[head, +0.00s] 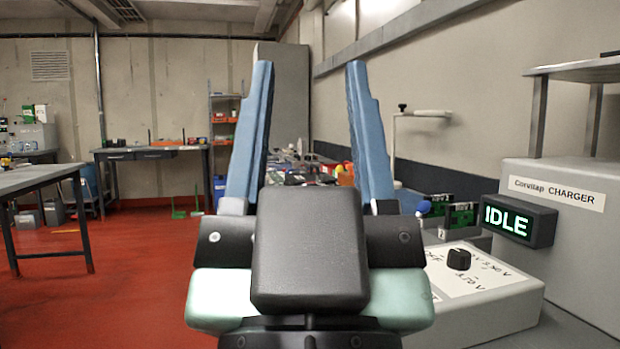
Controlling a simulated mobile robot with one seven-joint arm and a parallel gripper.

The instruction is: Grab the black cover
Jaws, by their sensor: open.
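My gripper (310,68) fills the middle of the head view, with its two blue fingers pointing up and spread wide apart. Nothing is held between them; only the far room shows in the gap. The padded black block at the lower middle looks like my own gripper body. I cannot pick out a separate black cover in this view. My gripper hides much of the bench behind it, where small dark and coloured items are too small to tell apart.
At right stands a grey charger (575,250) with a lit IDLE display (518,220) and a control box (490,300) with a black knob (459,259). Green circuit boards (462,215) stand beyond it. A table (35,178) is at left; the red floor (130,270) is mostly clear.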

